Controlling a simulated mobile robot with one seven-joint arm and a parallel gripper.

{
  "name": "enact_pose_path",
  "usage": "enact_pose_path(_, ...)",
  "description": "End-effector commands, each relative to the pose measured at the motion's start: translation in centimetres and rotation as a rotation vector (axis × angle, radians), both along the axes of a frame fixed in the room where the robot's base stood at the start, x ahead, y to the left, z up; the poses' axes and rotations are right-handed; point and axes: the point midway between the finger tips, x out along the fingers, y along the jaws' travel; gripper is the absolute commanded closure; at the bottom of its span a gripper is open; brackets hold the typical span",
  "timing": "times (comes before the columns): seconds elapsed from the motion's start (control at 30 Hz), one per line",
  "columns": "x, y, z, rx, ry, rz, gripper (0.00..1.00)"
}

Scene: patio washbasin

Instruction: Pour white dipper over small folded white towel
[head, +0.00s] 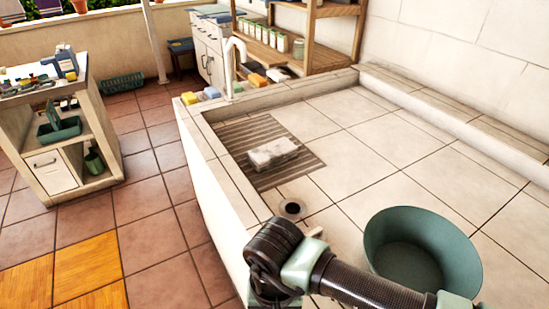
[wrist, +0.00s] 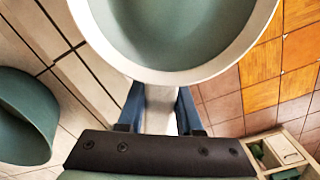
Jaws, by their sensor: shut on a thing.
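The small folded white towel (head: 272,153) lies on a brown slatted mat (head: 240,138) inside the tiled basin. The white dipper (wrist: 170,76) fills the top of the wrist view, its round rim cut off by the frame edge. Its inside looks grey-green and smooth; I cannot tell for sure whether that is water. My gripper (wrist: 159,97) is shut on the dipper's pale handle, with a blue finger on each side. In the head view my arm crosses the lower right, and I cannot make out the dipper or the fingers there.
A large green tub (head: 422,250) stands in the basin at right; it also shows in the wrist view (wrist: 25,115). A drain (head: 292,208) lies between mat and tub. A white tap (head: 232,68), sponges and blocks (head: 258,80) line the basin's far edge. A shelf cart (head: 62,140) stands left.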

Motion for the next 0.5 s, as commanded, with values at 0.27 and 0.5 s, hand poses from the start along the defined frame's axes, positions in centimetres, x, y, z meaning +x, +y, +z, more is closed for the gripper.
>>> enact_pose_path(0.27, 0.03, 0.00, 0.08, 0.000, -0.001, 0.000, 1.00)
enact_pose_path(0.5, -0.05, 0.06, 0.63, -0.001, 0.000, 0.000, 1.00)
